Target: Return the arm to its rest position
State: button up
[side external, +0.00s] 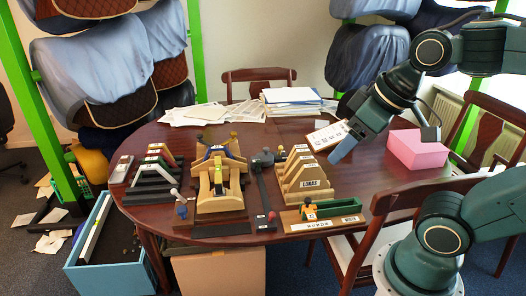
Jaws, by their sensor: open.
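My gripper (350,137) is in the air over the right part of the table, pointing down and left. It is open, and nothing shows between its fingers. My arm reaches in from the right edge. The wooden fitting pieces stand apart from it on the table: a pale stepped block (220,190) near the middle, and a row of wooden arches (305,180) with a label to the right of it.
A pink box (416,150) stands on the table just right of my gripper. Stacked papers (292,100) lie at the back. Green-posted racks with saddles (95,60) stand behind. Chairs (490,115) surround the table. A blue bin (100,250) is on the floor, left.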

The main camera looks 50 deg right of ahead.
jog(key=shift+s+a+f, duration=0.1)
jog(key=shift+s+f, duration=0.1)
jog(key=shift+s, duration=0.25)
jog(key=shift+s+a+f, duration=0.1)
jog(key=shift+s+f, duration=0.1)
jog(key=shift+s, duration=0.25)
